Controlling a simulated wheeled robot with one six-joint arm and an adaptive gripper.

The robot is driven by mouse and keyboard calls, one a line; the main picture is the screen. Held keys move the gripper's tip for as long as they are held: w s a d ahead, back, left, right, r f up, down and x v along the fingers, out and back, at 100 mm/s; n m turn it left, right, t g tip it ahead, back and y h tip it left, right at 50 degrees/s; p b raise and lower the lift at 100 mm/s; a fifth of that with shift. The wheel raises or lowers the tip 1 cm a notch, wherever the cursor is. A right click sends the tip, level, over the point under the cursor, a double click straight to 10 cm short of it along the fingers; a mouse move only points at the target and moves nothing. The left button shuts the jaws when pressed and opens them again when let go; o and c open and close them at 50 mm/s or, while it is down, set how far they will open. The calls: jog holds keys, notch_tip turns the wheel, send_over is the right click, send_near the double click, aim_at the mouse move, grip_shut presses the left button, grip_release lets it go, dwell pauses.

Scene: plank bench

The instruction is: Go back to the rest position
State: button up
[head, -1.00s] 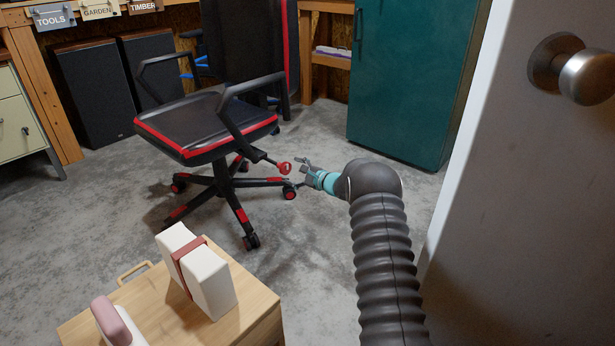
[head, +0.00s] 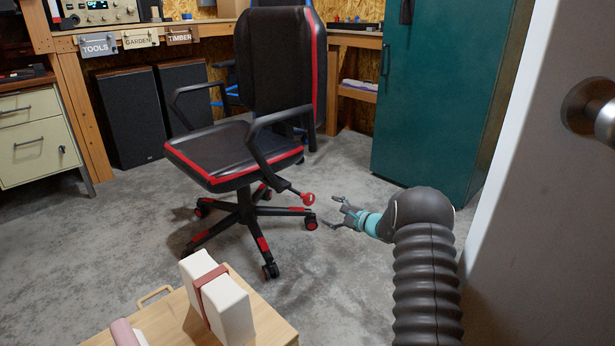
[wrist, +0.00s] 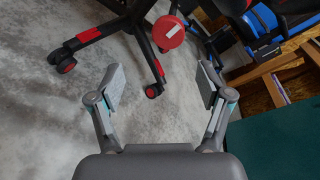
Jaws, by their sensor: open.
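My gripper (head: 337,214) is held out in front of me in the head view, over the concrete floor and just right of the office chair. Its two fingers are spread apart with nothing between them, and they show open in the wrist view (wrist: 160,87) too. A red round knob (head: 308,199) on the chair's lever is close to the fingertips but apart from them. In the wrist view the knob (wrist: 168,33) is beyond the fingers.
A black and red office chair (head: 235,150) stands left of my gripper. A wooden box (head: 165,318) bearing a white block with a red band (head: 222,300) is at lower left. Floor (head: 120,230) is bare at left.

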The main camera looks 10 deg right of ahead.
jog(key=s+a+f+n+g, duration=0.2)
jog(key=s+a+f+g, duration=0.15)
jog(key=s+f, duration=0.35)
jog(key=s+a+r+n+g+p, duration=0.1)
jog(key=s+r+n+g, duration=0.15)
jog(key=s, duration=0.35)
jog(key=s+a+r+n+g, duration=0.2)
jog(key=s+n+g, duration=0.1)
jog(key=s, duration=0.3)
jog(key=s+r+n+t+h+p, duration=0.1)
jog(key=s+r+n+h+p, duration=0.8)
jog(key=s+r, duration=2.5)
jog(key=shift+s+n+t+h+p, duration=0.3)
jog(key=shift+s+n+t+p, duration=0.1)
jog(key=shift+s+n, duration=1.1)
jog(key=shift+d, duration=0.1)
